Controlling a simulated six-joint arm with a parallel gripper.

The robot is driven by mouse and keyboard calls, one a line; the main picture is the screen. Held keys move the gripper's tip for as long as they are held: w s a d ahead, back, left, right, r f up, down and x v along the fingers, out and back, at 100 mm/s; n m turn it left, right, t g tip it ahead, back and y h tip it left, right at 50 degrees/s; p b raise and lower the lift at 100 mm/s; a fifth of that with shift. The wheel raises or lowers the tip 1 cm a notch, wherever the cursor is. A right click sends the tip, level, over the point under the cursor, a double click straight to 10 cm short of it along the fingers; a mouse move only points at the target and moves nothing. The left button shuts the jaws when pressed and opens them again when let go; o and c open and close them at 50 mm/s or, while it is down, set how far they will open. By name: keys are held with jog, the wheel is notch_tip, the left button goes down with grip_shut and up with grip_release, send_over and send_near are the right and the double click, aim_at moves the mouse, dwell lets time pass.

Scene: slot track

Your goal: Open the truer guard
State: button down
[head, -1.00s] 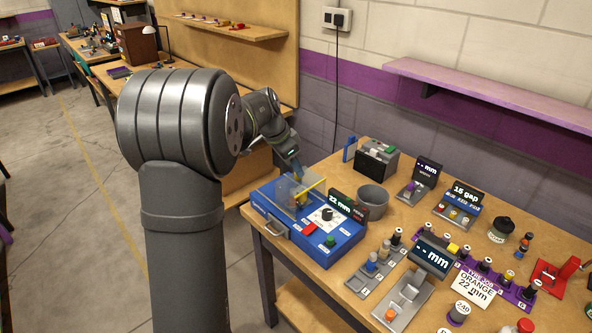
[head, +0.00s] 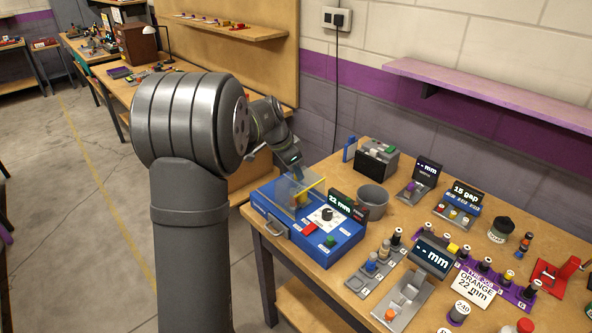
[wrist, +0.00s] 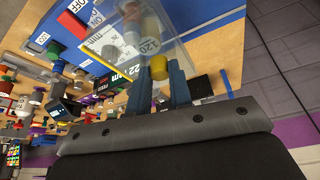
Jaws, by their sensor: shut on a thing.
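The truer (head: 335,250) is a blue machine at the table's near left corner, with a dial, red and green buttons and a "22 mm" display (head: 341,203). Its clear guard (head: 285,190) stands tilted over the left part, with a yellow edge. My gripper (head: 299,169) is at the guard's upper edge. In the wrist view my gripper (wrist: 164,82) is shut on a yellow knob (wrist: 159,68) at the edge of the clear guard (wrist: 120,50). A roller marked "120" (wrist: 149,45) shows through the panel. In the head view the knob is mostly hidden.
A grey cup (head: 372,201) stands just behind the truer, and a grey box (head: 377,160) farther back. Pin racks, displays and an "ORANGE 22 mm" card (head: 476,288) fill the table to the right. Open floor lies left of the table.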

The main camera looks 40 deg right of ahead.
jog(key=w, duration=0.9)
jog(key=shift+w, duration=0.25)
jog(key=c, duration=1.3)
grip_release()
jog(key=v, duration=1.7)
jog(key=shift+a+r, duration=0.15)
jog(key=x, duration=1.7)
jog(key=shift+d, duration=0.2)
